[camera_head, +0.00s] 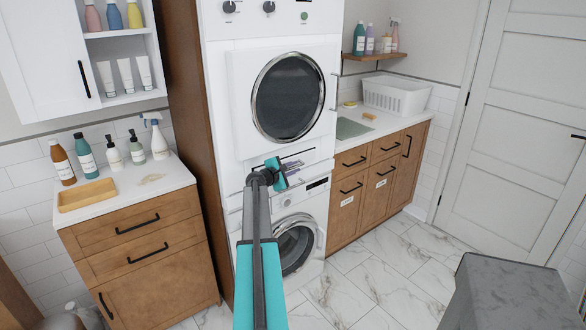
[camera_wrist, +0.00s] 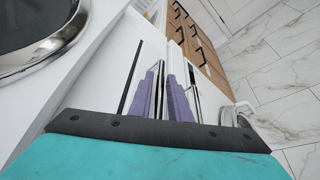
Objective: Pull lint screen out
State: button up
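The white dryer (camera_head: 228,110) is the upper machine of a stack, with a round dark door. A thin dark slot line (camera_head: 298,153) runs along its front below the door, and it also shows in the wrist view (camera_wrist: 129,78). I cannot make out a separate lint screen. My gripper (camera_head: 295,167), with a teal body and purple finger pads, is in front of the dryer's lower panel, just below the slot line. In the wrist view the fingers (camera_wrist: 162,78) lie right of the slot line, with a narrow gap between them. I see nothing clearly held. Contact with the panel cannot be judged.
A front-loading washer (camera_head: 297,245) stands under the dryer. A wooden cabinet (camera_head: 135,245) with bottles and a tray is on the left. A counter with a white basket (camera_head: 395,97) is on the right. A grey block (camera_head: 510,295) stands front right. The tiled floor between is clear.

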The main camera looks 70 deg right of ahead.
grip_shut()
jog(key=shift+s, duration=0.1)
